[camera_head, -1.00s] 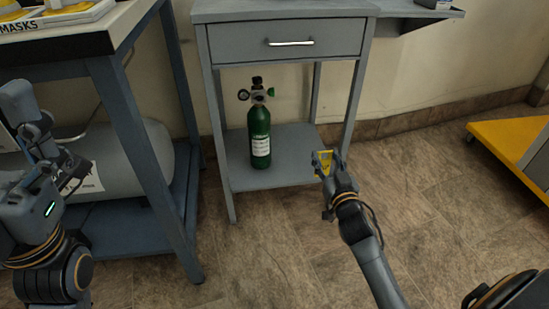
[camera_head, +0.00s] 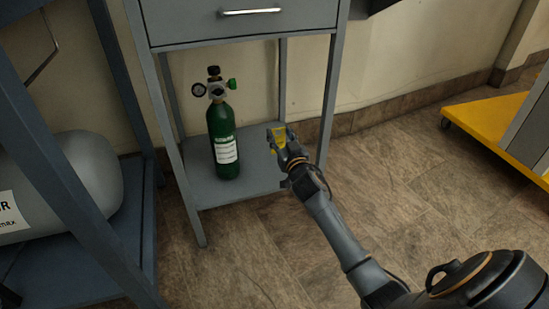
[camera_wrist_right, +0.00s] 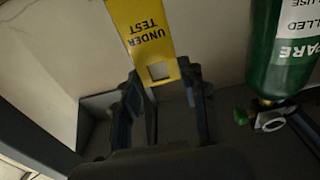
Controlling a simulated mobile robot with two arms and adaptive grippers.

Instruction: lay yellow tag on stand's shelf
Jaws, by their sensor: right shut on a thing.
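The yellow tag (camera_wrist_right: 148,38), printed "UNDER TEST", is held between the fingers of my right gripper (camera_wrist_right: 165,95). In the head view the tag (camera_head: 279,136) shows as a small yellow patch at the tip of the right gripper (camera_head: 284,146). That gripper is shut on it, at the front right part of the stand's lower shelf. The grey stand (camera_head: 240,32) has a drawer on top and the low shelf (camera_head: 255,180) below. From this angle I cannot tell whether the tag touches the shelf. My left gripper is out of view.
A green oxygen cylinder (camera_head: 224,130) with a gauge stands upright on the shelf, left of the right gripper; it also shows in the wrist view (camera_wrist_right: 282,45). The stand's legs flank the shelf. A grey tank (camera_head: 92,175) lies at left. A yellow cart (camera_head: 490,120) stands at right.

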